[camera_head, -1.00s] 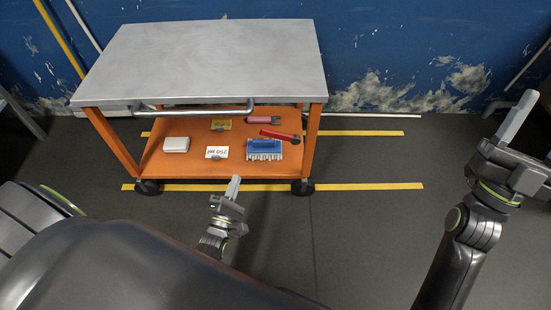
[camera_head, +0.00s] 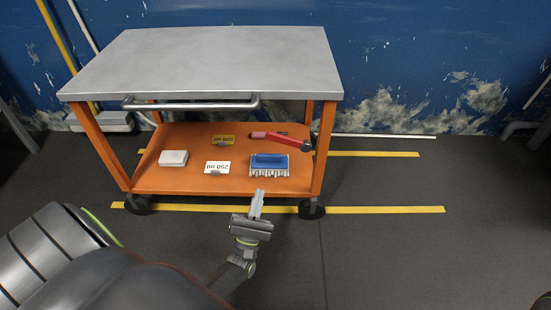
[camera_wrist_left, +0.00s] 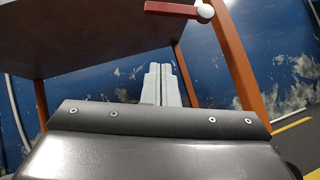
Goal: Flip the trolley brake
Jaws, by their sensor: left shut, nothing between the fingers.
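The orange trolley (camera_head: 318,150) with a grey top (camera_head: 205,62) stands against the wall. The brake appears to be the red lever (camera_head: 283,139) at its front right leg, lying roughly level and pointing left. In the left wrist view the red lever (camera_wrist_left: 172,9) is at the top, with a white round end (camera_wrist_left: 206,11) by the orange leg. My left gripper (camera_head: 257,205) is shut and empty, in front of the lower shelf, below and left of the lever, apart from it. Its closed fingers also show in the left wrist view (camera_wrist_left: 161,84). My right gripper is out of view.
The lower shelf holds a white box (camera_head: 173,158), a white label (camera_head: 217,167), a yellow label (camera_head: 221,141) and a blue rack (camera_head: 269,162). A handle bar (camera_head: 190,105) runs along the front. Floor to the right is clear.

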